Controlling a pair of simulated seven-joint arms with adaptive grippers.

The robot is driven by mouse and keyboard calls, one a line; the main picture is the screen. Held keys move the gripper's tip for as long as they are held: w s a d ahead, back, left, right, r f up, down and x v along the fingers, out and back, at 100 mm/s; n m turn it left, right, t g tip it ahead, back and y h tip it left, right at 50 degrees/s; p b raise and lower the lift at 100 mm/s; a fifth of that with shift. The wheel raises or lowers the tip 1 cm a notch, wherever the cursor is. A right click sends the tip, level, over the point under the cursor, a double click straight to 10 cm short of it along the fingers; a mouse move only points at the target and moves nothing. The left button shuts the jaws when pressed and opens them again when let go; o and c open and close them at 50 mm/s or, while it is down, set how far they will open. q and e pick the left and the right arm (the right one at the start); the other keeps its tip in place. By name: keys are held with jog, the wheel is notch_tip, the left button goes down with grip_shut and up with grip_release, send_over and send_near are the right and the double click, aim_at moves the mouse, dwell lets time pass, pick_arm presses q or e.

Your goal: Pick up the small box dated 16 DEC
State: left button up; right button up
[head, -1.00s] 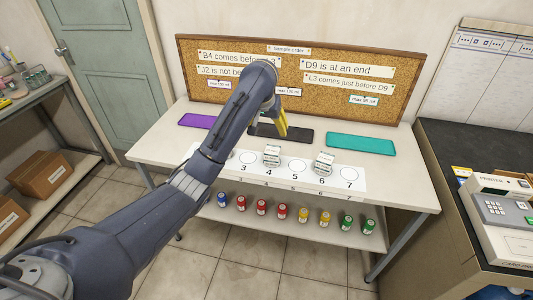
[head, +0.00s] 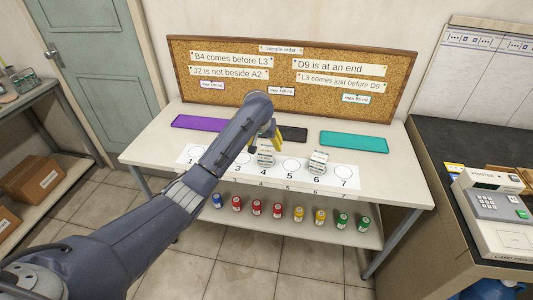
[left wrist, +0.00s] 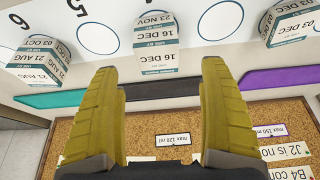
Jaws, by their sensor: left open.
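The small box dated 16 DEC (left wrist: 157,50) is white with a green edge. It stands on the numbered strip, and in the head view this box (head: 266,157) is at circle 4. My left gripper (head: 275,138) has yellow fingers and is just behind and above it, empty. In the left wrist view the open fingers (left wrist: 160,75) point toward the box, which lies between their lines, beyond the tips. A box marked 21 AUG (left wrist: 38,62) stands at circle 6 in the head view (head: 317,162).
Purple (head: 200,123), black (head: 293,134) and teal (head: 354,142) mats lie behind the strip. A cork board (head: 290,88) with notes stands at the back. Several coloured bottles (head: 277,211) stand on the lower shelf. A printer machine (head: 495,210) is at the right.

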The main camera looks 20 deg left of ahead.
aim_at(267, 149)
pick_arm(q)
jog(key=shift+x, duration=2.65)
jog(key=shift+s+d, duration=0.15)
jog(key=shift+d, duration=0.05)
jog(key=shift+c, duration=0.2)
jog(key=c, duration=1.2)
jog(key=shift+c, duration=0.2)
